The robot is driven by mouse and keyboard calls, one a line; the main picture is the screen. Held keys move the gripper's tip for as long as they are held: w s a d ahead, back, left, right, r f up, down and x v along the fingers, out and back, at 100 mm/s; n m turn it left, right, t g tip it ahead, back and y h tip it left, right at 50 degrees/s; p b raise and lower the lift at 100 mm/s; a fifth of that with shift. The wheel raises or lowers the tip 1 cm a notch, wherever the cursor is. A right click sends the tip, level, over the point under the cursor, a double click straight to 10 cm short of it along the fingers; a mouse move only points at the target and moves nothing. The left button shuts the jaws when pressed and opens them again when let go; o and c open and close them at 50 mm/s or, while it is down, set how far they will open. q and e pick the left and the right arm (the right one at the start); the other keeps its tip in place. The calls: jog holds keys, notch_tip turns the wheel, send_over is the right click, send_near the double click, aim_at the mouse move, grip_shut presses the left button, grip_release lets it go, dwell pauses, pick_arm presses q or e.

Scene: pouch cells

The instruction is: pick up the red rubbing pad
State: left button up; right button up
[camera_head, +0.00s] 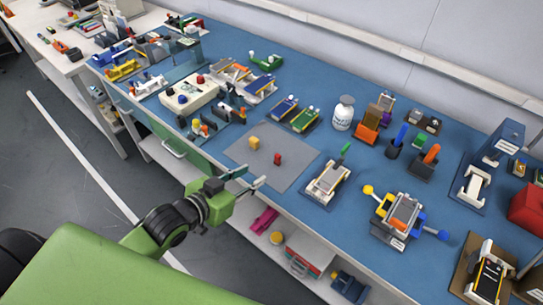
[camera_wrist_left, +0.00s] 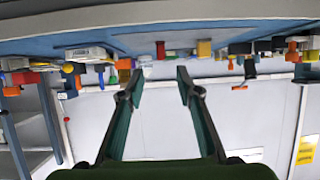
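A small red block, which looks like the red rubbing pad (camera_head: 278,159), stands on a grey mat (camera_head: 290,178) on the blue bench top. It also shows near the top of the left wrist view (camera_wrist_left: 160,50), between and beyond the fingertips. A small yellow block (camera_head: 254,142) stands on the same mat, left of the red one; it also shows in the left wrist view (camera_wrist_left: 204,48). My left gripper (camera_head: 251,178) is open and empty at the front edge of the bench, apart from the red block. Its two fingers (camera_wrist_left: 160,72) stand spread. My right gripper is not in view.
A small press-like device (camera_head: 328,182) stands right of the mat, and a white jar (camera_head: 343,113) behind it. A cream box (camera_head: 188,95) and several tools are to the left. A shelf below the bench (camera_head: 272,250) holds several items. The mat is otherwise clear.

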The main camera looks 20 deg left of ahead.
aim_at(276, 158)
pick_arm(q)
jog(key=x, duration=0.9)
jog(key=r+p+x, duration=0.1)
jog(key=x, duration=0.4)
jog(key=shift+w, duration=0.3)
jog(key=shift+t, duration=0.3)
jog(key=shift+c, duration=0.4)
grip_shut()
